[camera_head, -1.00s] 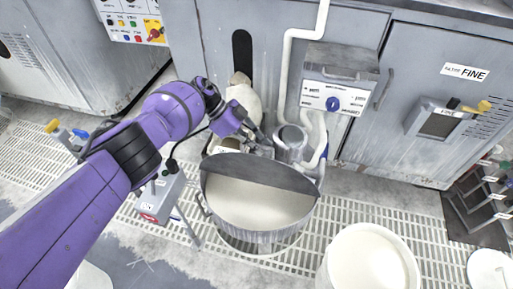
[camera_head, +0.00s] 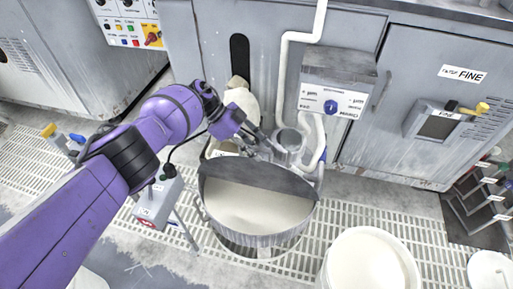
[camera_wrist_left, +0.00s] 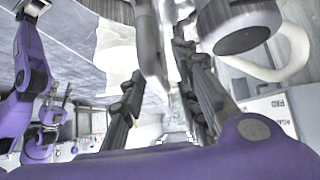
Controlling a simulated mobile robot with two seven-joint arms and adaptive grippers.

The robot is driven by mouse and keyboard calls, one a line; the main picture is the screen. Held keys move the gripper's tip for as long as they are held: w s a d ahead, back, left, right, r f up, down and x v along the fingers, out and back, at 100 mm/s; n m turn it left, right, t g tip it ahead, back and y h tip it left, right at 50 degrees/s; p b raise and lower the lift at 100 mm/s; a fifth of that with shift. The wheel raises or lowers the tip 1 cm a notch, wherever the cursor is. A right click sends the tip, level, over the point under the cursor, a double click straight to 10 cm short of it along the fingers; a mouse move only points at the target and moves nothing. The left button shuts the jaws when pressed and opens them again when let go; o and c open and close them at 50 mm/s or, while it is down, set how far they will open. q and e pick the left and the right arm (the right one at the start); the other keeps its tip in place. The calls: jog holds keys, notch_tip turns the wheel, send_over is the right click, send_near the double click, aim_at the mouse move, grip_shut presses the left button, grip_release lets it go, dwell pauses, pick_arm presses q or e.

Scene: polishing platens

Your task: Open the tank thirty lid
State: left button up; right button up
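The round grey metal tank (camera_head: 258,228) stands at the middle of the camera_head view with pale cream liquid inside. A dark grey half-round lid (camera_head: 262,178) covers its far part, and the near part is uncovered. No tank number is readable. My left gripper (camera_head: 266,146) is just behind the lid's far edge. In the left wrist view its dark fingers (camera_wrist_left: 160,95) are apart, with a grey bar-like piece (camera_wrist_left: 147,40) between them. I cannot tell whether they touch it. My right gripper is not clearly seen.
A grey cylinder (camera_head: 289,146) and white pipes (camera_head: 284,80) stand behind the tank, below a control box (camera_head: 337,85). A white bucket (camera_head: 370,262) stands at the front right. A small grey box (camera_head: 158,198) on legs is left of the tank. Grey cabinets (camera_head: 430,70) line the back.

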pick_arm(q)
jog(key=shift+a, duration=0.1)
jog(key=v, duration=1.2)
